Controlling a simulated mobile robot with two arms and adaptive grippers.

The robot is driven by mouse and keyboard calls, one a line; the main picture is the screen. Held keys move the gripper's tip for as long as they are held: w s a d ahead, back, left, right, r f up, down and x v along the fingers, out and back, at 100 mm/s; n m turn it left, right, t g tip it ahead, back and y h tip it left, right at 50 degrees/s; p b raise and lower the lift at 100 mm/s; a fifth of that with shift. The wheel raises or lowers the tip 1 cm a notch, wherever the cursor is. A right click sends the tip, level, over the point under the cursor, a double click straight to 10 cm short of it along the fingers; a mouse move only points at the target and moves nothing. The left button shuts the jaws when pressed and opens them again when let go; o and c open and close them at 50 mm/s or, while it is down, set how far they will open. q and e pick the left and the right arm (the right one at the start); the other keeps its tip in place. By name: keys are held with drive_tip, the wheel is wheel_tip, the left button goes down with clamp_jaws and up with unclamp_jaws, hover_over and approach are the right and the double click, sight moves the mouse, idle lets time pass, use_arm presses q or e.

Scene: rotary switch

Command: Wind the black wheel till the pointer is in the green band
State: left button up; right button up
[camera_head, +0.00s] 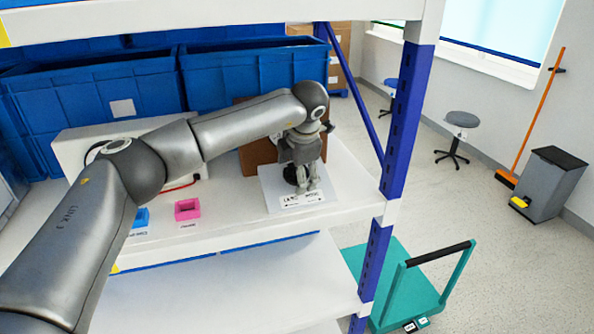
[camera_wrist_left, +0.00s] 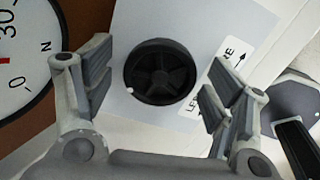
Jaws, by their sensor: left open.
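The black wheel (camera_wrist_left: 160,72) is a round, spoked knob on a pale panel (camera_wrist_left: 200,20) in the left wrist view. My left gripper (camera_wrist_left: 163,95) is open, with its fingers on either side of the wheel and apart from it. In the head view the wheel (camera_head: 291,174) is partly hidden behind my left gripper (camera_head: 304,188), which points down over the panel. Part of a white dial (camera_wrist_left: 22,50) with black numbers and a red mark shows at the left of the wrist view. The rest of the dial, the full pointer and any green band are out of view. My right gripper is not in view.
A pink block-like holder (camera_head: 187,209) and a blue one (camera_head: 140,217) stand on the shelf left of the panel. Blue crates (camera_head: 252,68) stand behind. A blue shelf post (camera_head: 408,115) rises close to the right.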

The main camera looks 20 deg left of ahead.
use_arm(q)
drive_tip(key=v, duration=0.7)
drive_tip(key=shift+r, duration=0.25)
